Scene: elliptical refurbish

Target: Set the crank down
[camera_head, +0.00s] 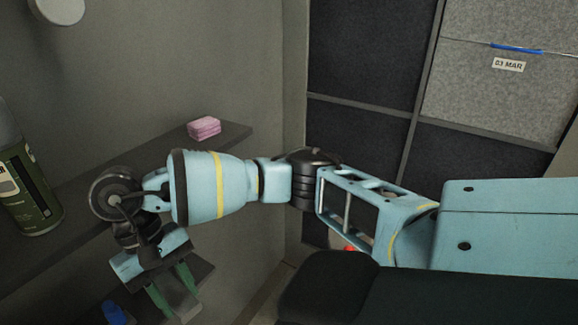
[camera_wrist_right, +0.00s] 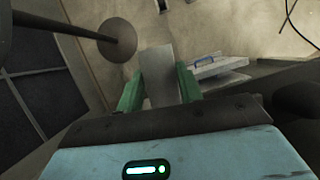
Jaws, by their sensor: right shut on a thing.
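My right gripper (camera_head: 172,296) hangs below my light-blue right arm in the head view, with its green fingers pointing down. In the wrist view the two green fingers of the right gripper (camera_wrist_right: 160,88) stand on either side of a flat grey piece, the crank (camera_wrist_right: 158,70), and are shut on it. The crank sticks out past the fingertips. The rest of its shape is hidden or too unclear to tell. In the head view it shows only dimly between the fingers. My left gripper is in neither view.
A dark shelf (camera_head: 222,140) on the left wall carries a pink sponge-like block (camera_head: 204,127) and a green bottle (camera_head: 30,190). A blue item (camera_head: 114,312) lies low near the gripper. The wrist view shows a round base with a rod (camera_wrist_right: 117,42) and white items (camera_wrist_right: 212,68).

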